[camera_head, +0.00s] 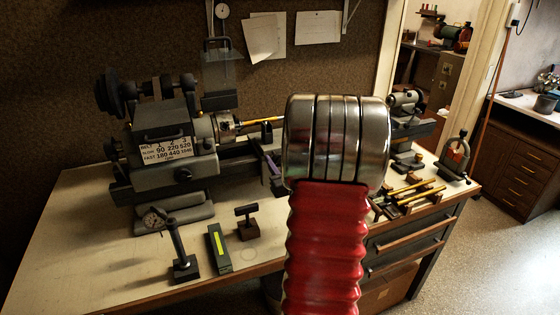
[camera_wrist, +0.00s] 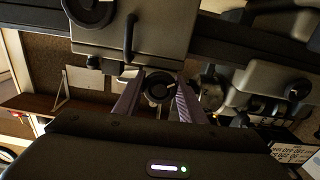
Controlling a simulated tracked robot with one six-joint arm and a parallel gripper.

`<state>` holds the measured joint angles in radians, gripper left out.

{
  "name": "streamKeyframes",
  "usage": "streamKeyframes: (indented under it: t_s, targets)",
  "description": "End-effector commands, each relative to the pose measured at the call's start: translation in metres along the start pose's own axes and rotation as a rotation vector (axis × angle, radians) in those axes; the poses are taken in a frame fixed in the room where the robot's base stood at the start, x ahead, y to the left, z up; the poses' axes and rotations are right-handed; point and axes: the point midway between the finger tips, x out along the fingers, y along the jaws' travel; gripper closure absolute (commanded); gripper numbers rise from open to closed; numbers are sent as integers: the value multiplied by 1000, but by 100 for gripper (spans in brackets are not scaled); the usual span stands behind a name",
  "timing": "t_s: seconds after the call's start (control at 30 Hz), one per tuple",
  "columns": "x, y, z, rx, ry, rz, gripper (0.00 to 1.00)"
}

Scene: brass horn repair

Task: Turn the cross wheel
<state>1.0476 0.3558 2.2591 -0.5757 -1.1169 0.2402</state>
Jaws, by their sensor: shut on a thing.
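In the wrist view a round dark wheel (camera_wrist: 158,88), which looks like the cross wheel, sits between the two purple-grey fingers of my gripper (camera_wrist: 157,98). The fingers are shut on it from both sides. The grey lathe carriage apron (camera_wrist: 165,30) is just above it in that view. In the head view the lathe (camera_head: 165,150) stands on the bench. One purple finger of my gripper (camera_head: 271,164) shows by the lathe bed. The wheel and most of the carriage are hidden behind my arm there.
A dial gauge stand (camera_head: 182,250), a box with a yellow stripe (camera_head: 218,248) and a small dark tool (camera_head: 246,222) stand on the bench front. Brass-coloured rods (camera_head: 415,192) lie to the right. In the wrist view a larger handwheel (camera_wrist: 90,12) and a lever (camera_wrist: 130,38) are close by.

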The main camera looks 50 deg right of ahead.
Motion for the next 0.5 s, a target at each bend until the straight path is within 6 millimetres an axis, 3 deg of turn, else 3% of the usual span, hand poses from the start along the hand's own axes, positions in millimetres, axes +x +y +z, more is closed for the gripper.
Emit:
streamKeyframes:
  t_s: [0.5]
  targets:
    - [-1, 0, 0, 382, 0, -1, 86]
